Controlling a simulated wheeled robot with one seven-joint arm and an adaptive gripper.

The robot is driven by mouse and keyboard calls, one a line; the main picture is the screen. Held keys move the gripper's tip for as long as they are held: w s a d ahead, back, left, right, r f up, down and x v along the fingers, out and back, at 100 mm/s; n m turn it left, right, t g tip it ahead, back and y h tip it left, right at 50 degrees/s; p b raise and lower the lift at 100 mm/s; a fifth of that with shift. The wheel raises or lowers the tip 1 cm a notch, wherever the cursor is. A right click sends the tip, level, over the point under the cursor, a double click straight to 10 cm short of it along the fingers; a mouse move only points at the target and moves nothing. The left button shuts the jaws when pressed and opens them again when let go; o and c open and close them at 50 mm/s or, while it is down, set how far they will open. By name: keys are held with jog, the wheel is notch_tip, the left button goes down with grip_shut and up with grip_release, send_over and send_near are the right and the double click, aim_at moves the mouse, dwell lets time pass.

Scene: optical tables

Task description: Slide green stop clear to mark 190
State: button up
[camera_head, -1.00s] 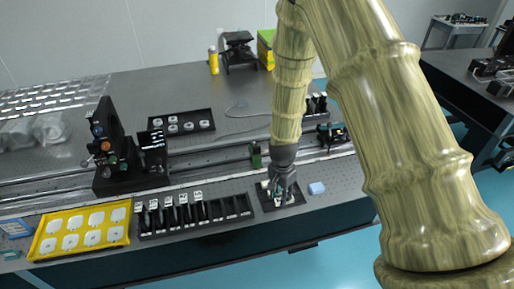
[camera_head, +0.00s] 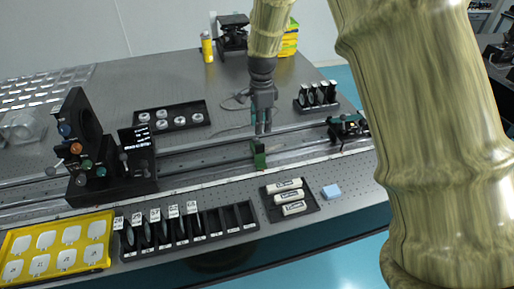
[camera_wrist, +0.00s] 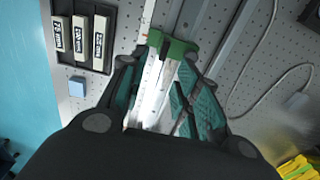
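The green stop (camera_head: 259,155) sits upright on the front rail (camera_head: 205,168), near the middle of the table. It also shows in the wrist view (camera_wrist: 172,45), just beyond my fingertips. My gripper (camera_head: 262,131) points down above and slightly behind the stop in the head view. In the wrist view my gripper (camera_wrist: 160,85) has its two teal-padded fingers spread, with nothing between them but rail and table behind. A pale scale strip runs along the rail; its marks are too small to read.
On the rail, a black knobbed mount (camera_head: 88,150) stands left and a dark carriage (camera_head: 347,127) stands right. In front lie a slotted black rack (camera_head: 190,232), a tray of white labelled bars (camera_head: 308,205) and a blue block (camera_head: 331,192). The rail beside the stop looks clear.

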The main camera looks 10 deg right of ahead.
aim_at(260, 146)
jog(key=shift+w+d+f, duration=0.1)
jog(key=shift+w+f, duration=0.4)
jog(key=shift+f, duration=0.05)
jog(key=shift+s+f, duration=0.2)
jog(key=shift+f, duration=0.05)
notch_tip(260, 146, down, 10)
jog(key=shift+r+p, duration=0.1)
jog(key=shift+p, duration=1.05)
jog(key=shift+w, duration=0.1)
grip_shut()
